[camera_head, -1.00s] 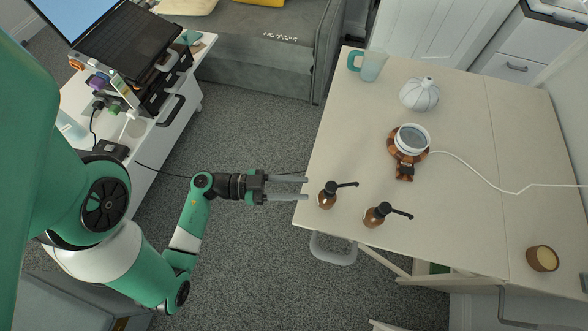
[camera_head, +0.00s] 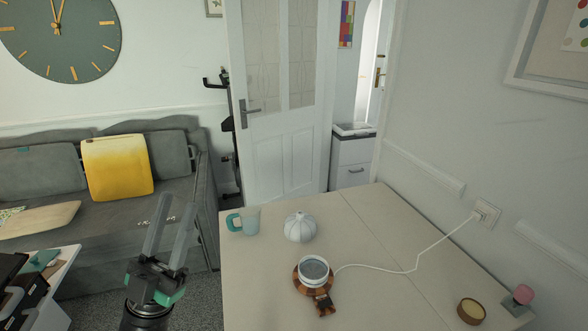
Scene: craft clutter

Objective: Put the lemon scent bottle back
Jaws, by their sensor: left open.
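My left gripper (camera_head: 175,207) is open, its two grey fingers pointing up in the picture with nothing between them. It is left of the white table (camera_head: 285,262), over the floor and sofa area in the picture. No bottle I can name as the lemon scent bottle shows now. The two brown pump bottles seen a second ago are outside the current view. My right gripper is not in view.
On the table are a teal-handled mug (camera_head: 245,221), a white ribbed vase (camera_head: 300,227), a white-rimmed bowl (camera_head: 314,270) on a brown stand with a white cord (camera_head: 405,270), and a round brown tub (camera_head: 471,311). A grey sofa (camera_head: 182,160) stands behind left.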

